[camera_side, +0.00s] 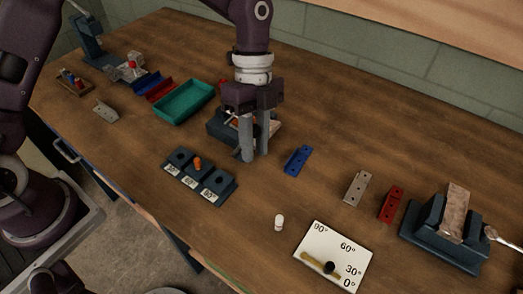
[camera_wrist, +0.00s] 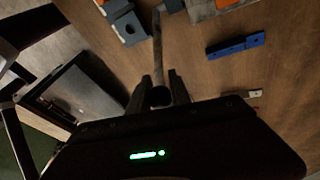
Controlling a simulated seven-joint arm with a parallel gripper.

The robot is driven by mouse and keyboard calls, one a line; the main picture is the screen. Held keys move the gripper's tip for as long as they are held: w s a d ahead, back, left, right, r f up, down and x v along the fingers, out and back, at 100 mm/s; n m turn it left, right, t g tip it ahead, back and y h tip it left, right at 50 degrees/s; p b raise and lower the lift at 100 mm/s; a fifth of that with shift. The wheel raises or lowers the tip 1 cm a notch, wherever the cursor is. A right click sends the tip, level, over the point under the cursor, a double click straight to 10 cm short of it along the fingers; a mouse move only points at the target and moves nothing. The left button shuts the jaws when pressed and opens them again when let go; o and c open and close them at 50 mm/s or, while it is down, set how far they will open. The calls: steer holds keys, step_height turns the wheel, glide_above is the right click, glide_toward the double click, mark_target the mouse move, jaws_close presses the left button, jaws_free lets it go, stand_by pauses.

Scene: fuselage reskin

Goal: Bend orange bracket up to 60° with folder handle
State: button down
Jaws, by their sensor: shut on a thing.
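My gripper (camera_side: 253,155) points straight down beside the dark folder (camera_side: 220,127) in the side view. In the wrist view, my gripper's fingers (camera_wrist: 160,90) are shut on the dark round end of the folder handle (camera_wrist: 157,45), a grey bar leading up toward the top of the picture. An orange piece (camera_wrist: 226,3), possibly the orange bracket, shows at the top edge of the wrist view beside grey metal. My fingers hide much of the folder in the side view, so the bracket's bend angle cannot be told.
A dark block (camera_side: 200,180) with labelled slots holds an orange piece (camera_side: 197,163). A blue bracket (camera_side: 297,160) lies right of my gripper. A white angle board (camera_side: 335,250), a grey bracket (camera_side: 357,188) and a red bracket (camera_side: 391,204) lie farther right. A green tray (camera_side: 184,102) stands behind left.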

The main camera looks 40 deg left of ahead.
steer(key=a+r+m+h, duration=0.1)
steer(key=a+r+h, duration=0.1)
steer(key=a+h, duration=0.5)
steer(key=shift+a+r, duration=0.2)
steer(key=shift+a, duration=0.55)
steer(key=c, duration=1.2)
jaws_free()
steer(key=v, duration=0.7)
steer(key=shift+w, duration=0.15)
